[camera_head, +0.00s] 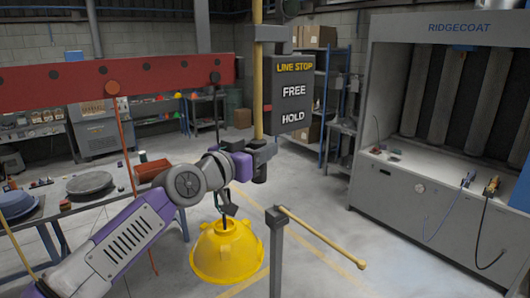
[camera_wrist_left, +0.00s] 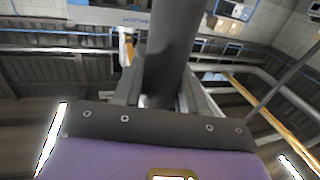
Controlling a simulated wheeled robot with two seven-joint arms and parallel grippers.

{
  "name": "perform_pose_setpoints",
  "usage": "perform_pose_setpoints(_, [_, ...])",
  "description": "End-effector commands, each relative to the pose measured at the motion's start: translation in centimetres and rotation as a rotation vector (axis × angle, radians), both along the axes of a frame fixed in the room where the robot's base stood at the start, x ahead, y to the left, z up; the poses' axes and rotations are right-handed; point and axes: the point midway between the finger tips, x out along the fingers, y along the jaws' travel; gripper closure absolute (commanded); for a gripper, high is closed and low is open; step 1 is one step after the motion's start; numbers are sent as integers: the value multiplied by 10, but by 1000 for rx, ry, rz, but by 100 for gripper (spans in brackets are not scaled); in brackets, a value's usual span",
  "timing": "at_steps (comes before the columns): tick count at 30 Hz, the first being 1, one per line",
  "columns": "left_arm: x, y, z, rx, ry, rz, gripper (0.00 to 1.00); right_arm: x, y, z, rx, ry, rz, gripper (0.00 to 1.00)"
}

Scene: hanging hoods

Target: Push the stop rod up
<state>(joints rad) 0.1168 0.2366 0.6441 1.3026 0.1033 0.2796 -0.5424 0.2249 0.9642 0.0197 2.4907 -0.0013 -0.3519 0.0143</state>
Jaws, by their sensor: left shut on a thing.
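The stop rod (camera_head: 258,95) is a yellow upright bar beside the grey LINE STOP box (camera_head: 293,95), which reads FREE above HOLD. A small red mark shows at the box's left edge, near the HOLD level. My left gripper (camera_head: 264,153) is shut around the rod's dark lower part, below the box. A dark end of the rod shows just under the fingers. In the left wrist view the dark round grip (camera_wrist_left: 172,45) stands between the two fingers (camera_wrist_left: 160,100). My right gripper is in neither view.
A red beam (camera_head: 150,80) crosses at the left, with a yellow hood (camera_head: 228,252) hanging below my left arm. A grey post (camera_head: 277,250) with a yellow bar (camera_head: 322,238) stands in front. The RIDGECOAT booth (camera_head: 400,190) is at right, benches at left.

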Motion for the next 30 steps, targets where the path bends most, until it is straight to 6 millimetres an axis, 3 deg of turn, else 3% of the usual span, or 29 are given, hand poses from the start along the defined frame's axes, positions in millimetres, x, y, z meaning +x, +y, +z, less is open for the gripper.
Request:
perform_pose_setpoints(1, [0, 1, 2, -3, -4, 3, 55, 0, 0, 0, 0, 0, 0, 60])
perform_pose_setpoints(5, [0, 0, 1, -2, -2, 1, 37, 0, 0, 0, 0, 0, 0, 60])
perform_pose_setpoints(17, [-6, 5, -2, -1, 0, 1, 37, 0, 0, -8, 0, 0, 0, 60])
perform_pose_setpoints(30, [-54, 37, -3, -1, -3, 3, 37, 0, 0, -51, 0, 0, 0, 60])
